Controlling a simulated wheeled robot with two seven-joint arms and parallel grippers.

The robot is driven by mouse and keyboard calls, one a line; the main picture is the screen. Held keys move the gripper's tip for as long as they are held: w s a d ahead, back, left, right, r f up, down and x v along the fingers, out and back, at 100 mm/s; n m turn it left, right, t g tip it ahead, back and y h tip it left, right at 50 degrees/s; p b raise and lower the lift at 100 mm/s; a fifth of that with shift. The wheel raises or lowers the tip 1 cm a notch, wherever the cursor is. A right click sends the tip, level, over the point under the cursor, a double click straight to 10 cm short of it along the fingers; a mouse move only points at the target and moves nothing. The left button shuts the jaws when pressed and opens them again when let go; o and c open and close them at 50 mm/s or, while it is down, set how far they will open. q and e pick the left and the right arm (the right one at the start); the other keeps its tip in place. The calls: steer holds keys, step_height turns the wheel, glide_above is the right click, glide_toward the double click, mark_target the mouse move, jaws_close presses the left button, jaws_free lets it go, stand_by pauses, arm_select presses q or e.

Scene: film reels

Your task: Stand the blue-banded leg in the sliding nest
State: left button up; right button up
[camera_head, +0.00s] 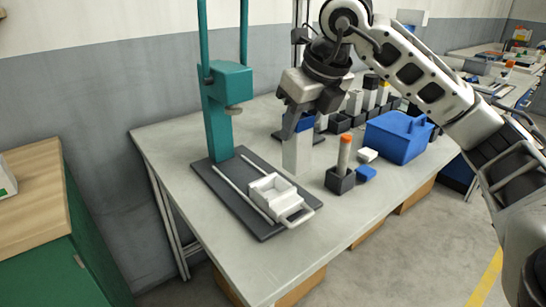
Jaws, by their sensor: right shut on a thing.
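The blue-banded leg (297,154) is a pale upright block with a blue band near its top. My right gripper (302,117) is shut on its top end from above. The leg is upright, just behind and to the right of the sliding nest; I cannot tell whether its foot touches the table. The sliding nest (291,207) is a white, open tray with a front handle. It sits on rails on a dark base plate (228,198), out in front of the teal press (219,120). No leg stands in the nest. My left gripper is not in view.
A dark holder (340,182) with an orange-topped pale post stands right of the nest. A white piece (367,155) and a blue piece (366,174) lie beside it. A blue bin (398,139) and several dark cups with posts stand behind. The front left table is clear.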

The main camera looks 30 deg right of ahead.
steer(key=x, duration=0.3)
steer(key=a+x, duration=0.1)
steer(key=x, duration=0.2)
steer(key=a+x, duration=0.1)
steer(key=x, duration=0.3)
steer(key=shift+w+r, duration=0.1)
steer(key=shift+w, duration=0.2)
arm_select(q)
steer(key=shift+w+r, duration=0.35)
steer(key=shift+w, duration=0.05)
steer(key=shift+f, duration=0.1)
